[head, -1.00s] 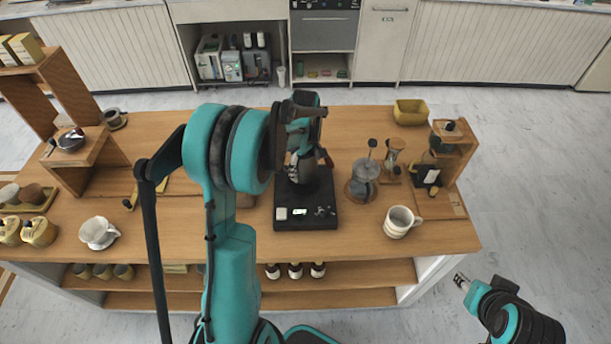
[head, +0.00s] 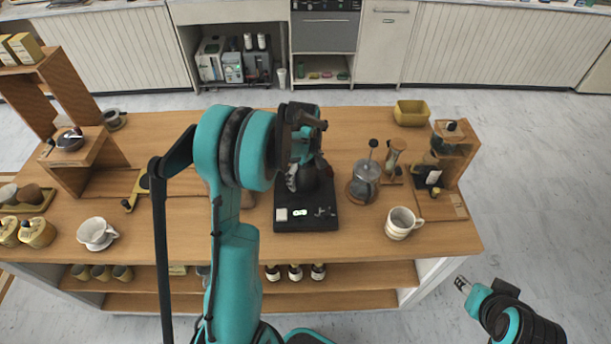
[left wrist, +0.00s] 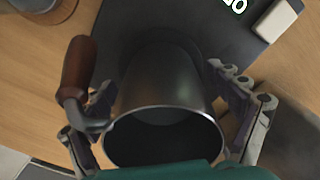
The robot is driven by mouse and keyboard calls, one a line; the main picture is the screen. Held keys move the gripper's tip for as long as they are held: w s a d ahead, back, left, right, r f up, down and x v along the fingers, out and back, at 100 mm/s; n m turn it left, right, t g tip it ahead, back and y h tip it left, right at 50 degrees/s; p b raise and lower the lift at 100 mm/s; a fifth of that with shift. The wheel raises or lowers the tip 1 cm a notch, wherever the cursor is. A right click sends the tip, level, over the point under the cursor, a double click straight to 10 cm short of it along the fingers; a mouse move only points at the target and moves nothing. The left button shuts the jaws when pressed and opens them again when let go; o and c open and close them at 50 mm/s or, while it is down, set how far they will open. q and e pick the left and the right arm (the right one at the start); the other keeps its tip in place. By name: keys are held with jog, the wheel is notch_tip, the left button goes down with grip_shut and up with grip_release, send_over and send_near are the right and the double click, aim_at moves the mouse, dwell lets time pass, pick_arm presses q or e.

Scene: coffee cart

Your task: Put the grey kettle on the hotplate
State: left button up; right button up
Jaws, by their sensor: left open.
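The dark grey kettle (left wrist: 160,90) has a brown wooden handle (left wrist: 77,68) and an open top facing the left wrist camera. In the head view the kettle (head: 316,180) is partly hidden by my left gripper (head: 305,160). It appears to stand upright on the rear part of the black hotplate (head: 305,222), which has a lit display and a pale button. My left gripper is open, with one finger on each side of the kettle. Contact with the kettle walls cannot be told. My right gripper (head: 462,284) is off the cart at lower right, too small to judge.
A yellow bin (head: 411,112) is at the back right. A white dripper cup (head: 97,233) and wooden shelf are at left. The front middle counter is clear.

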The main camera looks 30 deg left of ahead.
pick_arm(q)
jog(key=shift+r, duration=0.2)
jog(key=s+d+r+m+t+p, duration=0.1)
jog(key=s+d+r+m, duration=0.1)
jog(key=r, duration=0.6)
jog(key=s+d+r+m+t+p, duration=0.1)
jog(key=s+d+r+m+p, duration=0.15)
jog(key=r, duration=0.55)
jog(key=s+d+r+m+t, duration=0.1)
jog(key=s+d+m+t, duration=0.4)
jog(key=s+d+m, duration=0.5)
jog(key=s+m, duration=0.1)
jog(key=s, duration=0.3)
jog(key=shift+s+d+r+b, duration=0.15)
jog(key=shift+d+r+b, duration=0.05)
jog(key=shift+b, duration=0.2)
